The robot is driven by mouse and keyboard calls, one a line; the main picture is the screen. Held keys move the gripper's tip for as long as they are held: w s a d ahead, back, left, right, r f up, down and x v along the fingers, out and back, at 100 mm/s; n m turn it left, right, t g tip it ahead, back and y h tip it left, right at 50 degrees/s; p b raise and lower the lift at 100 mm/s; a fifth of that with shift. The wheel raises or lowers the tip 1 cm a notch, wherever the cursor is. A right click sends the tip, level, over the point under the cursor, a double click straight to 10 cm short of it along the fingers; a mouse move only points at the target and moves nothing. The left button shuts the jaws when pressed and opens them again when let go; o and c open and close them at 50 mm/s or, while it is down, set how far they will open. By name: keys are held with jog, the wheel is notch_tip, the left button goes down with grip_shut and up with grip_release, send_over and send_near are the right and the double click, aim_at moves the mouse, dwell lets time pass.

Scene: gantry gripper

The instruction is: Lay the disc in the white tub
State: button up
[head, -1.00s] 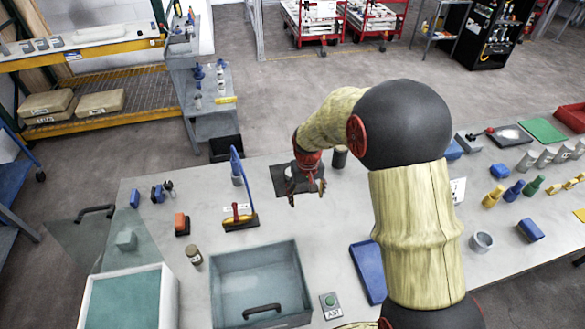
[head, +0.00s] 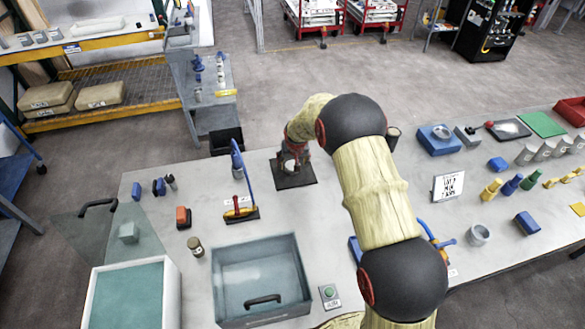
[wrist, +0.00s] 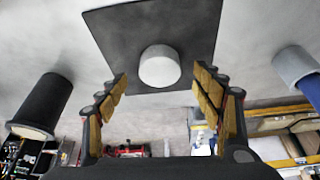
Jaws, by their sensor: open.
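The disc is a short, pale round piece (wrist: 159,67) standing on a dark square plate (wrist: 150,20). In the head view the disc (head: 290,166) shows small between my fingers, above the plate (head: 300,181). My gripper (wrist: 160,82) is open, with one finger on each side of the disc and a gap visible on both sides. In the head view my gripper (head: 291,163) is over the plate. The white tub (head: 174,300), with white walls and a teal inside, is at the lower left, partly cut off by the frame.
A grey-blue bin (head: 298,262) with a dark handle stands right of the tub. A blue upright tool (head: 244,180) stands left of the plate, and a dark cup (head: 393,133) to its right. A small jar (head: 195,246) sits between tub and tool.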

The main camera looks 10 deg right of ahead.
jog(key=x, duration=0.2)
jog(key=shift+w+f, duration=0.1)
jog(key=shift+f, duration=0.15)
jog(key=c, duration=0.3)
jog(key=c, duration=1.1)
jog(key=shift+r, duration=0.1)
jog(key=shift+c, duration=0.6)
